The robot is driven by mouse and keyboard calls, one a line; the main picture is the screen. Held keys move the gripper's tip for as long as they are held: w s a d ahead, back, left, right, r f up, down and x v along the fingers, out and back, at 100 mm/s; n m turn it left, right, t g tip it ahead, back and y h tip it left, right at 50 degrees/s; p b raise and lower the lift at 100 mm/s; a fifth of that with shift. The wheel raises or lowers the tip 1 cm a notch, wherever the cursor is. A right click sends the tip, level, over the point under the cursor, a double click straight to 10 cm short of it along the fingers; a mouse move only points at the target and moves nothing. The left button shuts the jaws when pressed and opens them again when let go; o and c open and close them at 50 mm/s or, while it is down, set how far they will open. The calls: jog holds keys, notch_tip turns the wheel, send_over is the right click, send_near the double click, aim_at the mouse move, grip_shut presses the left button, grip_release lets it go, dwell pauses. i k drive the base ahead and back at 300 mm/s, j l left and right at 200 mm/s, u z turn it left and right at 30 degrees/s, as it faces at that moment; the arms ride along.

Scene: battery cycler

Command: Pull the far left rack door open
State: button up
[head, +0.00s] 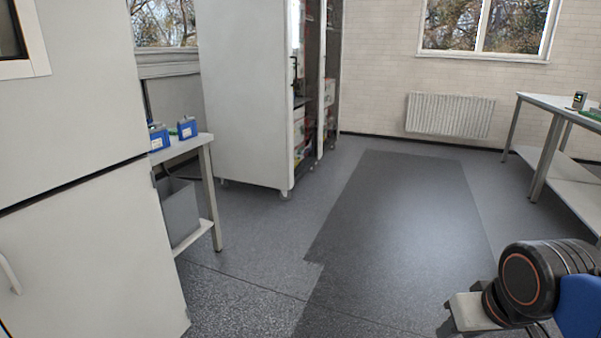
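Tall white racks stand in a row left of centre in the head view. The nearer rack (245,90) shows its broad plain side, and its front faces right. A dark upright handle (294,75) shows at its front edge. A farther rack (334,70) is partly hidden behind it. Both fronts are seen at a steep angle, with red and white items inside. I cannot tell how the doors stand or which is the far left one. My gripper is out of view; only part of my arm shows at the lower right, well away from the racks.
A white cabinet (85,150) fills the left edge. Beside it, a small table (205,140) holds blue boxes (187,128), with a grey bin (179,212) below. A workbench (560,105) stands at the right. Grey floor (390,235) is clear between; a radiator (450,115) hangs at the back.

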aim_at(289, 23)
jog(key=i, duration=3.65)
jog(key=z, duration=0.05)
